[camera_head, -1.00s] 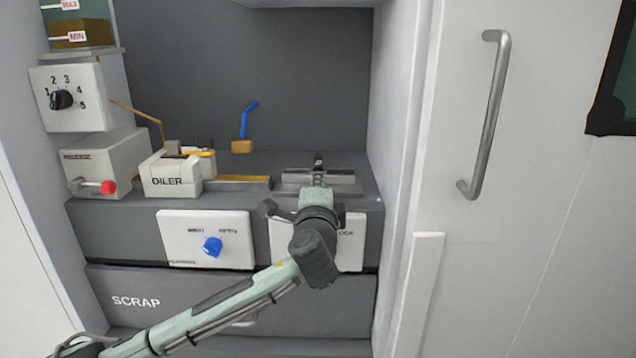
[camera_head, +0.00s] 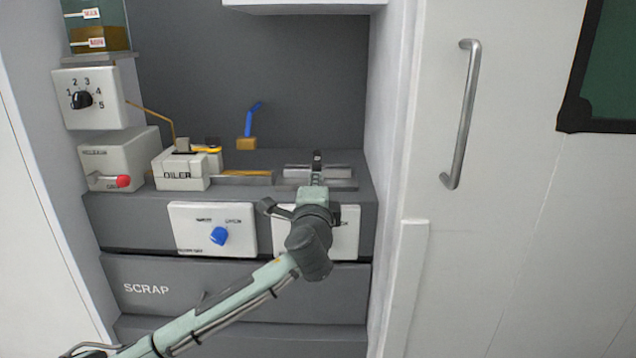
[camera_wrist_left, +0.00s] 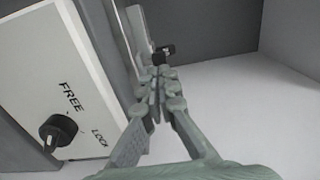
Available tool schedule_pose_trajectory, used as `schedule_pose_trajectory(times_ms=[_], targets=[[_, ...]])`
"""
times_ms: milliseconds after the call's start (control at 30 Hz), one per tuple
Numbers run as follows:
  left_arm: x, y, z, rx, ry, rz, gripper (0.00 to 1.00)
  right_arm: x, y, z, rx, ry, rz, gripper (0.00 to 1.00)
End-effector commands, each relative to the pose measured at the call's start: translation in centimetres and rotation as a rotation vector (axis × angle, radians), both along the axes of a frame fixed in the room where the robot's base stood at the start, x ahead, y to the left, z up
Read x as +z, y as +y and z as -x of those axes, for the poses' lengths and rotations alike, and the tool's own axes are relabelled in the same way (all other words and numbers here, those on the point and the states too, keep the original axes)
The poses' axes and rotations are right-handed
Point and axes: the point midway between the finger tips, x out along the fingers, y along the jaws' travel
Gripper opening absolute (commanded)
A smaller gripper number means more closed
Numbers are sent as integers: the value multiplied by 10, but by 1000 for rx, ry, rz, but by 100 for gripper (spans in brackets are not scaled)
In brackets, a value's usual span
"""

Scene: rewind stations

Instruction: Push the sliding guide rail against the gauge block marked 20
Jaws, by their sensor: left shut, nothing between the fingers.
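A pale grey metal rail assembly (camera_head: 338,172), apparently the guide rail, lies on the right of the dark worktop. My left gripper (camera_head: 317,178) reaches over it from the front, fingers pointing to the back. In the left wrist view the gripper (camera_wrist_left: 156,88) is shut and empty, its tips close to the metal rail (camera_wrist_left: 137,32) and a small black knob (camera_wrist_left: 164,51). I cannot tell whether they touch. No block marked 20 can be made out. My right gripper is not in view.
A panel with a black FREE/LOCK knob (camera_wrist_left: 58,130) is below the worktop. The cabinet side wall (camera_head: 392,130) is close on the right.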

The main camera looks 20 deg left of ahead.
Motion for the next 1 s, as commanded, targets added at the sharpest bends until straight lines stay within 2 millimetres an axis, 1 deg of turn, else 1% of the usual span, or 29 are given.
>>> schedule_pose_trajectory(times_ms=[33, 67, 133, 167, 300, 433, 500, 633, 1000], targets=[[0, 1, 0, -1, 1, 0, 0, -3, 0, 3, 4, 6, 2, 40], [-3, -4, 11, -4, 1, 2, 0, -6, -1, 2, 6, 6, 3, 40], [-3, -9, 29, -5, 2, 4, 0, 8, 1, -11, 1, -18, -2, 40], [-3, -11, 36, -5, 2, 4, 0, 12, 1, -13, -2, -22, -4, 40], [-3, -19, 65, -3, 3, 4, 0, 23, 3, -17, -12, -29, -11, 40], [-2, -24, 83, -3, 2, 3, 0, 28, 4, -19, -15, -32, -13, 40], [-1, -26, 90, -2, 2, 2, 0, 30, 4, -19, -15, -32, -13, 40], [-1, -27, 96, -1, 2, 1, 0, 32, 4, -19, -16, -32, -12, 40], [-1, -27, 96, -1, 1, 0, 0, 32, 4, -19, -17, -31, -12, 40]])
